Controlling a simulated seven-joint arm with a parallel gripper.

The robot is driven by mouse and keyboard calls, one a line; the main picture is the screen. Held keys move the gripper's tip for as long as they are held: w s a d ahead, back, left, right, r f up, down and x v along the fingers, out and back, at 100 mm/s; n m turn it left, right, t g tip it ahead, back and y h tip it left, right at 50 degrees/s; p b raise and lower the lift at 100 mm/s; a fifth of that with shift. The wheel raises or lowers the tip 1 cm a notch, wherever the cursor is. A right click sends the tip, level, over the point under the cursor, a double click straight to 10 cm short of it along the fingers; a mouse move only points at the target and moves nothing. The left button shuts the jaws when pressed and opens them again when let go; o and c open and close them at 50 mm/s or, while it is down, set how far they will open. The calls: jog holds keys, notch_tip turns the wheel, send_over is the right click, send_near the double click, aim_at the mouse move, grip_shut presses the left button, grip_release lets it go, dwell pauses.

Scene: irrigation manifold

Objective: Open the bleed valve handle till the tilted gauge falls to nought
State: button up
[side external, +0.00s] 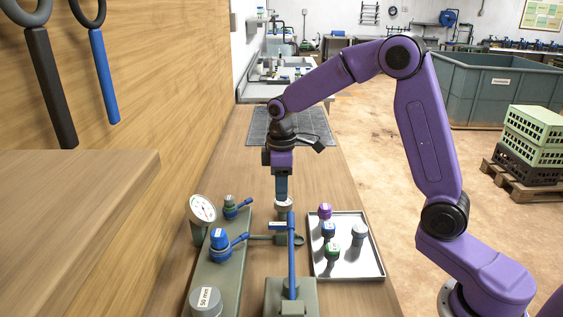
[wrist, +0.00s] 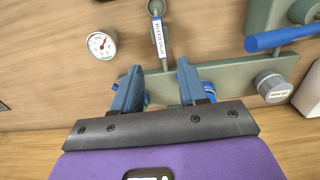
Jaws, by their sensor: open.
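The round white gauge (side external: 203,209) leans at the left of the green manifold (side external: 215,270). It also shows in the wrist view (wrist: 102,44) with a red needle, its reading too small to tell. A small handle with a white tag (wrist: 158,38) lies ahead of my fingers in the wrist view; its lettering is not clear. A white tag (side external: 278,226) also shows below my gripper in the side view.
Two blue-handled valves (side external: 238,207) (side external: 230,242) stand near the gauge. A long blue lever (side external: 291,255) rises in front of my gripper. A metal tray (side external: 368,268) with several fittings lies to the right. A grey labelled cap (side external: 206,301) is at the near left.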

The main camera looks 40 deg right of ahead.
notch_tip(320, 180, up, 7)
dwell(0.3)
jog(key=shift+f, duration=0.1)
jog(key=s+f+n, duration=0.1)
jog(key=s+f, duration=0.1)
jog(key=s, duration=1.4)
jog(key=s+a+f+n, duration=0.1)
jog(key=s+f+n, duration=0.1)
jog(key=s, duration=1.4)
jog(key=shift+a+f, duration=0.2)
jog(key=shift+f, duration=0.25)
